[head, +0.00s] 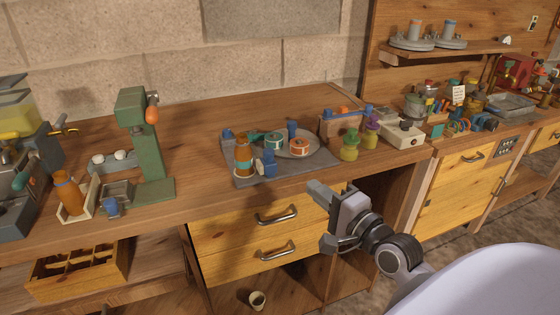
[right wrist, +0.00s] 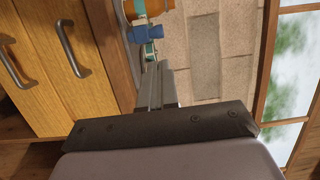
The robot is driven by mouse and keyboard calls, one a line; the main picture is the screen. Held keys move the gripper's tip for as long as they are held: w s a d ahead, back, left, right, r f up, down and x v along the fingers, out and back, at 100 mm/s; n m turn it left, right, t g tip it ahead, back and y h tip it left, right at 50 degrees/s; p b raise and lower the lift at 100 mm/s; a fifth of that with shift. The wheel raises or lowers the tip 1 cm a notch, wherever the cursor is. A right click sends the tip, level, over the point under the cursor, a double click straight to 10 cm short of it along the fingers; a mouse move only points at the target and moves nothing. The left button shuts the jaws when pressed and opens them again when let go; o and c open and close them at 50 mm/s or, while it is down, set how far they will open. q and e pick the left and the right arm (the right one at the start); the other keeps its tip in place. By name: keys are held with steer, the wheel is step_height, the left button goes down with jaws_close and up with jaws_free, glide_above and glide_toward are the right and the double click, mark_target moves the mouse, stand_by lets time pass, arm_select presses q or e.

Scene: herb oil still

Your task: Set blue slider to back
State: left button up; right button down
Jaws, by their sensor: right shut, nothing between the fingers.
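Which blue part is the slider, I cannot tell for sure. A blue piece (head: 368,110) sits on top of a wooden box (head: 333,126) at the back of the bench, beside an orange one. Another blue piece (head: 266,163) stands at the front of the grey tray (head: 285,178). My right gripper (head: 319,190) is shut and empty, in front of the bench edge near the tray's right side, apart from these parts. Its closed fingers (right wrist: 157,85) also show in the right wrist view, with a blue piece (right wrist: 148,34) beyond them. My left gripper is not in view.
An orange-brown jar (head: 243,155) and round tins (head: 299,147) stand on the tray. Green (head: 349,147) and purple (head: 371,132) bottles stand right of it. A green press (head: 142,140) is at the left. Drawer handles (head: 277,215) jut out below the bench edge.

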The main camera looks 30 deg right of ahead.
mark_target(272, 155)
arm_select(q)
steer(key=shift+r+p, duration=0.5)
arm_select(e)
steer(key=w, duration=1.3)
steer(key=shift+w+a, duration=0.1)
steer(key=shift+a, duration=0.1)
